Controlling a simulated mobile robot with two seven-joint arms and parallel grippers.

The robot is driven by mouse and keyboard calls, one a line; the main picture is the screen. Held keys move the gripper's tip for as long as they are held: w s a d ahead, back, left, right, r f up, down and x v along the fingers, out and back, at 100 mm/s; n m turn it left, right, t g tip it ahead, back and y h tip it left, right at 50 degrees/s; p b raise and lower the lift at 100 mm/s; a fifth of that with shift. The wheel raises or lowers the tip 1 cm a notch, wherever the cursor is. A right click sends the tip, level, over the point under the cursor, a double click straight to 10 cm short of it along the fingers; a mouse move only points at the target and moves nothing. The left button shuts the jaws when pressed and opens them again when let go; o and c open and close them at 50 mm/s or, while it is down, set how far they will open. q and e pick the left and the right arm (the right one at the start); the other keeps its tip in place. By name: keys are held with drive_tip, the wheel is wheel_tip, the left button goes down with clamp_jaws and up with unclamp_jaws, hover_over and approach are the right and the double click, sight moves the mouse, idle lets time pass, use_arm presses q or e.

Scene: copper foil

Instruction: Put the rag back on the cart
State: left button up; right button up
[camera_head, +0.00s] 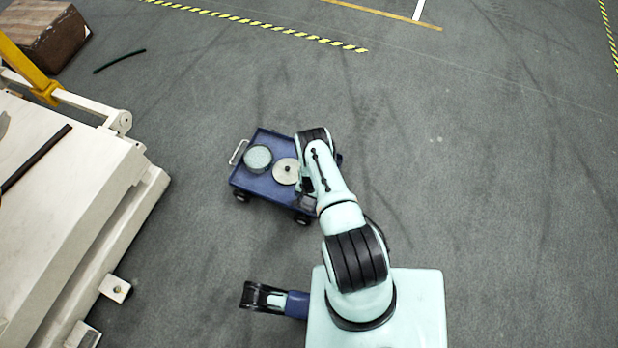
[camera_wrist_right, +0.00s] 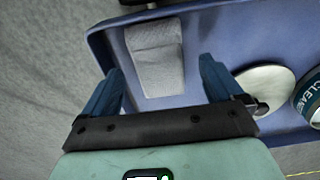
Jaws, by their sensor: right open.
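The rag (camera_wrist_right: 155,48) is a light grey folded cloth. In the right wrist view it lies flat on the blue cart (camera_wrist_right: 190,110), near the tray's edge. In the head view the cart (camera_head: 251,187) stands on the floor left of my right arm, which hides its right part and the rag. My right gripper (camera_wrist_right: 162,70) is open, with one blue finger on each side of the rag's near end. No grip on the rag shows, and the gap between fingers and rag is hard to judge. My left gripper cannot be made out.
A pale round disc (camera_head: 286,171), also in the wrist view (camera_wrist_right: 264,86), and a round tin (camera_head: 258,158) marked as cleaner sit on the cart. A large cream machine (camera_head: 85,190) stands at the left. The floor right of my arm is clear.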

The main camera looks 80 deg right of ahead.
sight(309, 199)
wheel_tip(309, 199, up, 9)
drive_tip(key=p, duration=0.3)
drive_tip(key=w+a+r+n, duration=0.25)
drive_tip(key=w+a, duration=0.25)
drive_tip(key=a, duration=0.3)
drive_tip(key=w+a+r+n, duration=0.1)
drive_tip(key=w+a+n, duration=0.3)
drive_tip(key=w+a, duration=0.3)
use_arm(q)
drive_tip(key=w+r+t, duration=0.2)
drive_tip(key=w+r, duration=0.3)
drive_tip(key=w, duration=0.2)
drive_tip(key=shift+w+d+t, duration=0.15)
drive_tip(key=shift+d+t, duration=0.25)
drive_tip(key=shift+d, duration=0.05)
use_arm(e)
drive_tip(key=a+r+n+t+y, duration=0.1)
drive_tip(key=a+r+n, duration=0.3)
drive_tip(key=a, duration=0.6)
drive_tip(key=a+r+n+t+y, duration=0.1)
drive_tip(key=a+r+n, duration=0.4)
drive_tip(key=a, duration=0.5)
drive_tip(key=shift+w+r, duration=0.25)
drive_tip(key=shift+r, duration=0.65)
use_arm(q)
drive_tip(key=shift+r, duration=0.15)
use_arm(e)
drive_tip(key=shift+a+n, duration=0.1)
drive_tip(key=shift+n, duration=0.15)
